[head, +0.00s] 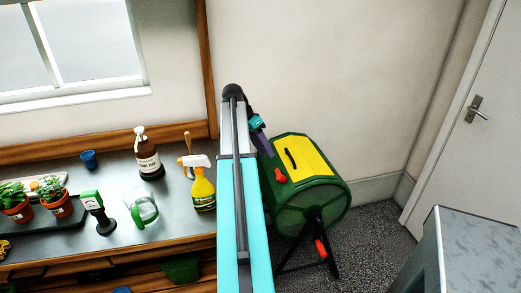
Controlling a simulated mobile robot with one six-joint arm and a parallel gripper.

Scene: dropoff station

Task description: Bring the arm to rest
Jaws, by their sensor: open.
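My arm rises up the middle of the head view, teal below and grey above. It bends at a black joint near the top and comes down on its right side. My gripper (263,146), small and purple-dark, shows at the end of this short part, pointing down and right. It is open, and I see nothing held in it. It appears just above the left edge of the green composter drum (318,207) in the picture; the gap between them cannot be judged. Part of the wrist is hidden behind my arm.
The drum has a yellow lid (306,157) and stands on black legs. The bench at left holds a yellow spray bottle (203,194), a brown pump bottle (148,161), a clear green-handled jug (143,211), a blue cup (89,159) and potted plants (57,203). A grey box (475,255) stands at lower right.

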